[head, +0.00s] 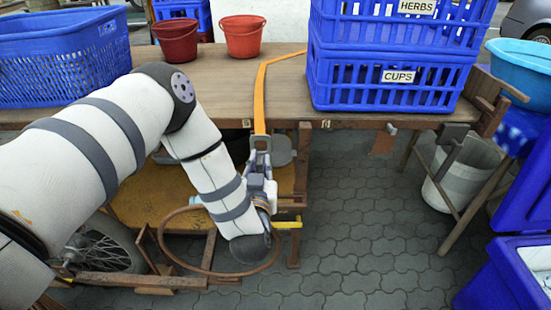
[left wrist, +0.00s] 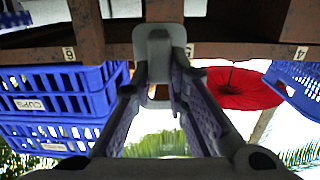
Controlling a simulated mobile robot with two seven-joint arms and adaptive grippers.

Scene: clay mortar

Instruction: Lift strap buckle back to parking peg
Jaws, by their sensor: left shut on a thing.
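The orange strap (head: 260,92) lies across the wooden table top and hangs over its front edge. Its grey buckle (head: 261,142) is at the strap's lower end, just below the edge. My left gripper (head: 261,160) points up from below and is shut on the buckle. In the left wrist view the buckle (left wrist: 159,48) sits between the fingertips, in front of the table's brown edge rail. I cannot tell for sure which fitting on the rail is the parking peg; a small grey peg-like piece (head: 391,129) shows further right. My right gripper is not in view.
Small numbered tags mark the rail, one reading 6 (left wrist: 68,53). Stacked blue crates, including the CUPS crate (head: 340,88), stand right of the strap. Two red buckets (head: 242,37) stand behind, a blue basket (head: 60,62) left.

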